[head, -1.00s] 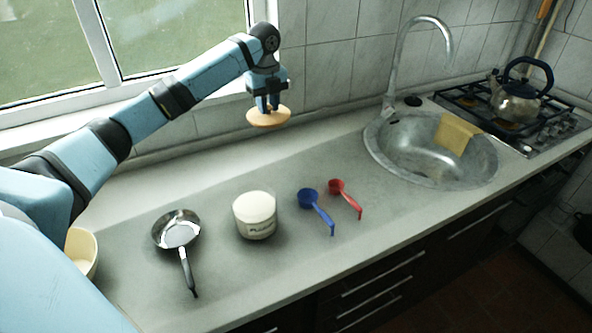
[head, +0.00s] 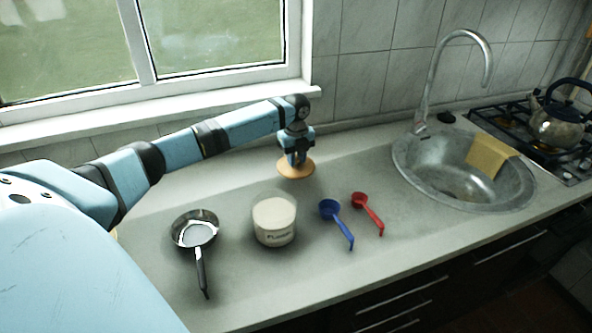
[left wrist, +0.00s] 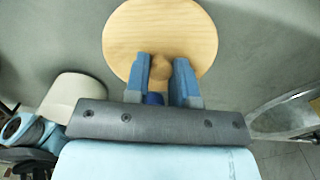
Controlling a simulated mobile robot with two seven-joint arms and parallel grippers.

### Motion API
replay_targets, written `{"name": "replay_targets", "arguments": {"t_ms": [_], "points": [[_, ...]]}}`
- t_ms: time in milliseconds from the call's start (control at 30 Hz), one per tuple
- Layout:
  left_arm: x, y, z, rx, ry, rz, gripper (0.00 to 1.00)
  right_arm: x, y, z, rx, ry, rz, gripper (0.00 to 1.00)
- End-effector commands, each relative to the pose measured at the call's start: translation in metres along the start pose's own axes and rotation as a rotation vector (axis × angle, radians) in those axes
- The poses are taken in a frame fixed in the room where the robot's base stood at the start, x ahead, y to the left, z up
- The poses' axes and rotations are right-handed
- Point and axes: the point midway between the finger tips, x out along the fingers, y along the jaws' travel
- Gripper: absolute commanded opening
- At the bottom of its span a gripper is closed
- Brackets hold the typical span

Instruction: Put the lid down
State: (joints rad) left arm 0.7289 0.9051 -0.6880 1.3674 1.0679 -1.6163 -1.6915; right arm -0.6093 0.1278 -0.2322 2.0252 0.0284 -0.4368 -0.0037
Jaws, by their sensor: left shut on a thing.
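The lid (head: 296,170) is a round, light wooden disc. My left gripper (head: 294,155) is shut on it from above, behind the canister in the head view. In the left wrist view the lid (left wrist: 128,35) lies beyond the fingers, and my left gripper (left wrist: 160,75) has its two blue fingers on either side of the wooden knob (left wrist: 160,67). The lid is over the counter near the back; I cannot tell whether it touches the surface. The white canister (head: 274,222), labelled and filled with something pale, stands uncovered in front of it. My right gripper is not in view.
A small frying pan (head: 195,230) lies left of the canister. A blue scoop (head: 331,209) and a red scoop (head: 361,200) lie to its right. The sink (head: 425,175) with a yellow cloth (head: 488,157) is farther right, before the stove and kettle (head: 556,122). The back counter is clear.

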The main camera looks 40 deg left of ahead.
Motion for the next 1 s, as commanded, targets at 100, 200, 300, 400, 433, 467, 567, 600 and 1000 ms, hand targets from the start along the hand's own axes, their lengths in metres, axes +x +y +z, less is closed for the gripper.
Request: {"name": "replay_targets", "arguments": {"t_ms": [100,200,300,400,433,467,567,600,1000], "points": [[0.008,0.000,0.000,0.000,0.001,0.002,0.01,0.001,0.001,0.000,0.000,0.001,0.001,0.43],[0.021,0.001,-0.001,0.001,0.002,0.003,0.01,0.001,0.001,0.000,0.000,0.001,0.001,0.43],[0.037,0.001,0.000,0.000,0.002,0.003,0.01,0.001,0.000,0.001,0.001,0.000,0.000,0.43],[0.045,0.001,0.000,0.000,0.000,0.002,0.01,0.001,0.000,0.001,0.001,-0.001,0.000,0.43],[0.045,0.000,0.000,0.000,0.000,0.001,0.01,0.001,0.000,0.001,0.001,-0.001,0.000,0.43],[0.045,0.000,0.000,0.001,-0.001,0.001,0.01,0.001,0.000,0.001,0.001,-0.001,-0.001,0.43],[0.045,0.000,0.000,0.001,0.000,0.001,0.01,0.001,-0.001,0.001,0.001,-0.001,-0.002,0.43],[0.045,0.000,0.000,0.001,0.000,0.001,0.01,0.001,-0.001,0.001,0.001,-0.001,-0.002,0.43],[0.048,0.000,0.000,0.000,0.000,0.001,0.49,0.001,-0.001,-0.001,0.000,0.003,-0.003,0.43]]}}
